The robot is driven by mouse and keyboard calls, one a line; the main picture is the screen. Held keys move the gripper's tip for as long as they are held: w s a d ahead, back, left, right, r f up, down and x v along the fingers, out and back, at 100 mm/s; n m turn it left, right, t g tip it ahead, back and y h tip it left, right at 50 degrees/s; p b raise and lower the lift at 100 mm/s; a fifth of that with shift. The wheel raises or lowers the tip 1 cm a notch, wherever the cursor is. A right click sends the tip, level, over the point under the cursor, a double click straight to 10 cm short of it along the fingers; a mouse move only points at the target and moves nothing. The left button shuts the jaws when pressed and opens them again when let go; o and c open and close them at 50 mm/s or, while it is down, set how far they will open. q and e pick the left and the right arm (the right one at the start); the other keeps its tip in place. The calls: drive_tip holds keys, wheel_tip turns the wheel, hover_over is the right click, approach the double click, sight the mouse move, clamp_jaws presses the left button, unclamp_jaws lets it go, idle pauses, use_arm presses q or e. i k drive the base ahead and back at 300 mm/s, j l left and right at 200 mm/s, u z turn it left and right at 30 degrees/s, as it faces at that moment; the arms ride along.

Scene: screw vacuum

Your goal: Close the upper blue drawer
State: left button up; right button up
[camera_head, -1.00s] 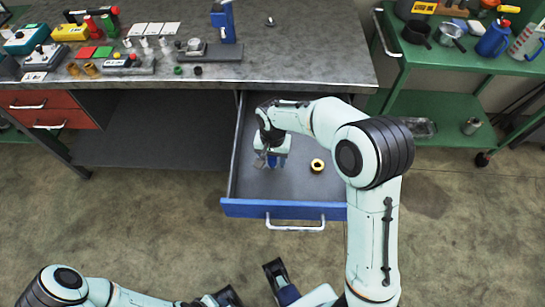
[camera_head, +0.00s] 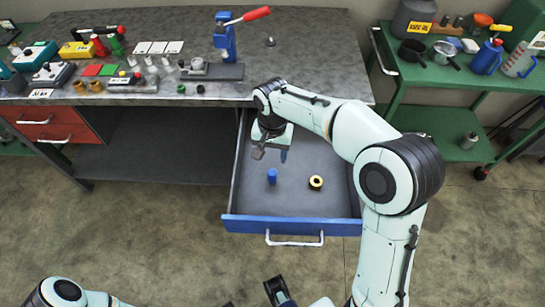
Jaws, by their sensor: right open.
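The upper blue drawer (camera_head: 290,225) under the workbench is pulled out, its white handle (camera_head: 294,241) facing the front. Inside its grey tray stand a small blue cylinder (camera_head: 272,176) on the left and a yellow-and-black ring (camera_head: 316,183) to its right. My right gripper (camera_head: 271,155) is open and empty above the rear of the drawer, behind the blue cylinder and apart from it. My right forearm crosses over the drawer's right rear.
The workbench (camera_head: 310,55) above holds several tools and parts, with a red-handled blue press (camera_head: 225,42) near the drawer. Red drawers (camera_head: 52,125) are at the left. A green cart (camera_head: 395,110) stands at the right. The floor before the drawer is mostly clear.

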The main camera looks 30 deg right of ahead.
sight(291, 207)
drive_tip(key=k, duration=1)
